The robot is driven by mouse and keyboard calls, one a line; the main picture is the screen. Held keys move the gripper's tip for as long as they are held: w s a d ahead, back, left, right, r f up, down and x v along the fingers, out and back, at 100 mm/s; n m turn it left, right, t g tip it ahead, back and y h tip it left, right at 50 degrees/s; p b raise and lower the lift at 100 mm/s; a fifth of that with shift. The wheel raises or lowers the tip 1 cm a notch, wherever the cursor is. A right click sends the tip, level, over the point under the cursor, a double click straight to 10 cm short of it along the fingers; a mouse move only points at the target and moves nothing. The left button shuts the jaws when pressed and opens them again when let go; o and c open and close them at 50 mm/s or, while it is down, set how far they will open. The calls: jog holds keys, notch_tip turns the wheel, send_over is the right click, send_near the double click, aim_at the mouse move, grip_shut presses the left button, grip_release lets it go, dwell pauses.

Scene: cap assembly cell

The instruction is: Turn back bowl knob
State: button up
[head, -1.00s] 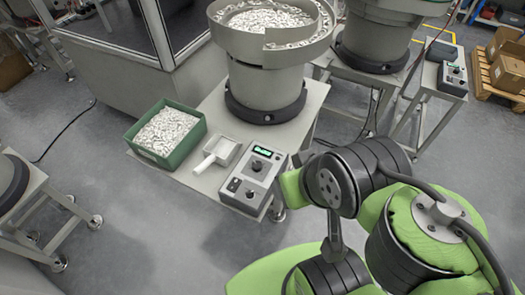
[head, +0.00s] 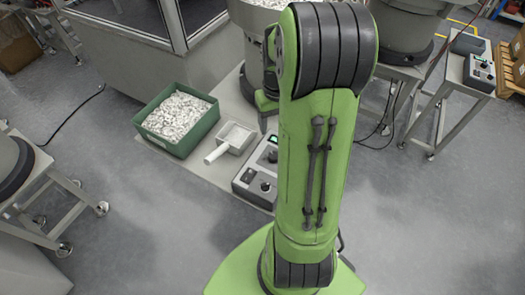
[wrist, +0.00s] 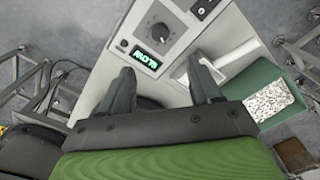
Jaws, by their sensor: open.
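A grey control box (head: 243,184) stands at the front of the table and is partly hidden by my arm in the head view. In the wrist view the control box (wrist: 181,22) shows a large round knob (wrist: 160,33) with a dial, a lit green display (wrist: 145,59) and a smaller control (wrist: 203,9). My gripper (wrist: 161,68) is open and empty, its two fingers pointing towards the box, with the large knob beyond the gap between them. I see no contact. A second control box (head: 480,70) with a knob stands beside another bowl feeder at the right.
A green bin (head: 157,151) full of small white parts and a white scoop (head: 232,140) lie left of the nearer control box. The nearer bowl feeder (head: 247,15) is largely hidden behind my arm.

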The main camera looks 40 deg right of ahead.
aim_at(273, 155)
notch_tip(273, 155, down, 14)
jog(key=b, duration=0.4)
jog(key=shift+f, duration=0.2)
jog(key=c, duration=1)
jog(key=shift+c, duration=0.2)
